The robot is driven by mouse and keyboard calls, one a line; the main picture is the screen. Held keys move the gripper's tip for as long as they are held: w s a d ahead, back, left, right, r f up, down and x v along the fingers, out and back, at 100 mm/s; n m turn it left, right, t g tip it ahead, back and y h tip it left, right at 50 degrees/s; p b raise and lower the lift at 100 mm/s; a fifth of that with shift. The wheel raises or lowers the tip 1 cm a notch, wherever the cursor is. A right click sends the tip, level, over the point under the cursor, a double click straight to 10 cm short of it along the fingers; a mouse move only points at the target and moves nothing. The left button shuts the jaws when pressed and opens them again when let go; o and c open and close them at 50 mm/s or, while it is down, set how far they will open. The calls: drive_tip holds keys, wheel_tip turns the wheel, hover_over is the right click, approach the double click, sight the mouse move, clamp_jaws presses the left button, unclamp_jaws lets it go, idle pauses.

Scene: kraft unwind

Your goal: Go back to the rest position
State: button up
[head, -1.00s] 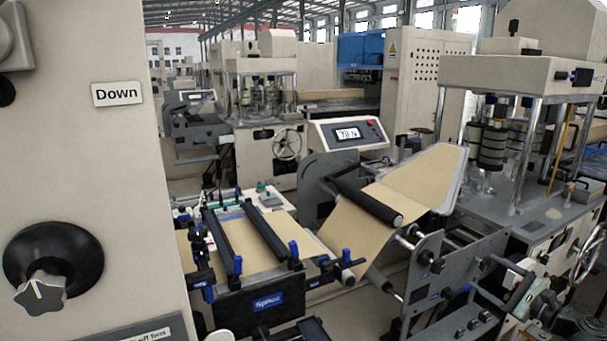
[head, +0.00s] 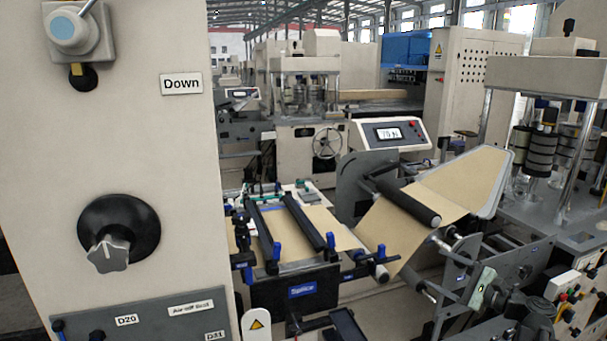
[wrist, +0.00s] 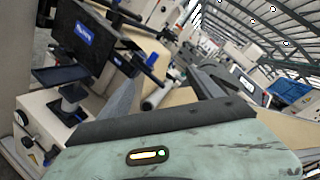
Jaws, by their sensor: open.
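My gripper (wrist: 165,97) shows in the wrist view as a pale green housing with a lit indicator and two grey fingers spread apart. It is open, and nothing shows between the fingers. In the head view, the pale green housing and dark arm links show at the lower right, in front of the machine's grey side frame (head: 415,283); the fingertips are hard to make out there. The brown kraft web (head: 385,228) runs over a black roller (head: 407,202), apart from the gripper as far as I can tell.
A splice table (head: 298,291) with two black bars is in the middle. A tilted display console (head: 390,134) stands behind. A press (head: 545,75) rises at the right.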

drive_tip(key=w+a+f+n+g+y, duration=0.1)
drive_tip(key=w+a+f+n+g, duration=0.2)
drive_tip(key=a, duration=0.8)
drive_tip(key=a+f+n+g+y, duration=0.1)
drive_tip(key=a+f+n+g, duration=0.2)
drive_tip(key=a, duration=0.8)
drive_tip(key=s+a+f+n+g+h+b, duration=0.1)
drive_tip(key=s+a+f+n+g+h, duration=0.15)
drive_tip(key=a+f, duration=0.4)
drive_tip(key=s+a+f+n+g+h, duration=0.1)
drive_tip(key=s+a+f+n+g, duration=0.15)
drive_tip(key=a+f, duration=0.4)
drive_tip(key=s+a+f+n+g+h, duration=0.2)
drive_tip(key=s+f+n+g+h, duration=0.1)
drive_tip(key=s+n+h, duration=0.15)
drive_tip(key=s+d+f+n+h, duration=0.1)
drive_tip(key=d+f+n+h, duration=0.1)
drive_tip(key=d, duration=0.7)
drive_tip(key=shift+s+d+n+h, duration=0.15)
drive_tip(key=shift+s+n+h, duration=0.2)
drive_tip(key=shift+n+h, duration=0.65)
